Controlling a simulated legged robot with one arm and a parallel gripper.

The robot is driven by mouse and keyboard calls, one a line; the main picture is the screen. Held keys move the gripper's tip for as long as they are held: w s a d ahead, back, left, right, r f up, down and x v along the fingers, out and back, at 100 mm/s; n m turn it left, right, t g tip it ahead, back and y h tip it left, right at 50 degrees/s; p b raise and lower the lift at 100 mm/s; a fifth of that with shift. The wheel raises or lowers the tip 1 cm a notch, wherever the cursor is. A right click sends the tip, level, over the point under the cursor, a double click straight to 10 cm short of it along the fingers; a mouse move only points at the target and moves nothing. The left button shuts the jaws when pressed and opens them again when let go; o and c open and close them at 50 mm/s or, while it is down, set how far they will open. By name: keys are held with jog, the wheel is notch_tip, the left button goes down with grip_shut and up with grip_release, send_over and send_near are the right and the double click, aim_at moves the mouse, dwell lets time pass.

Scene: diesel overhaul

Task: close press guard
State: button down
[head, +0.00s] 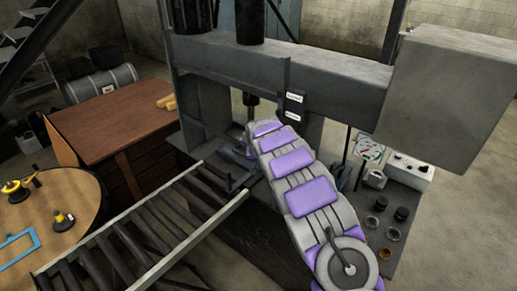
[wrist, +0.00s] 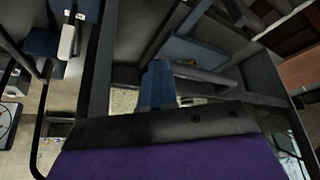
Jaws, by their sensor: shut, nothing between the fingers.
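The press (head: 240,65) is a large grey frame with a thick crossbeam, and a dark ram (head: 251,99) hangs below it. I cannot pick out the guard for certain; a thin dark frame edge (wrist: 51,103) shows in the wrist view and may be part of it. My purple and grey arm reaches up to the press opening, and its far end hides part of the opening. My gripper (wrist: 160,128) fills the bottom of the wrist view, dark and purple, shut and empty. A blue part (wrist: 157,86) shows just beyond it.
A roller conveyor (head: 150,225) runs to the press at the left. A brown desk (head: 120,125) and a round table (head: 60,240) stand further left. A grey box (head: 440,95) juts out at right, above a bench with a white control box (head: 405,170) and small round parts.

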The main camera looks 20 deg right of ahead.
notch_tip(320, 180, down, 18)
jog(key=b, duration=0.6)
jog(key=shift+s, duration=0.15)
jog(key=shift+s+f, duration=0.15)
jog(key=shift+f, duration=0.15)
jog(key=shift+a, duration=0.1)
jog(key=s+a+r+g+p, duration=0.1)
jog(key=s+r, duration=0.6)
jog(key=r, duration=0.3)
jog(key=s+r+p, duration=0.1)
jog(key=s+r, duration=0.6)
jog(key=r, duration=0.2)
jog(key=s+a+r+n+g+b, duration=0.1)
jog(key=s+a+r+g, duration=0.1)
jog(key=s, duration=1.3)
jog(key=s+a+r+n+g+y, duration=0.1)
jog(key=s+a+r+g, duration=0.1)
jog(key=s, duration=1.4)
jog(key=s+a+r+n+g+b, duration=0.1)
jog(key=s+a+r+g, duration=0.1)
jog(key=s, duration=1.3)
jog(key=shift+s+a+r+y+b, duration=0.3)
jog(key=shift+s+a+r+b, duration=0.05)
jog(key=shift+a+r, duration=0.15)
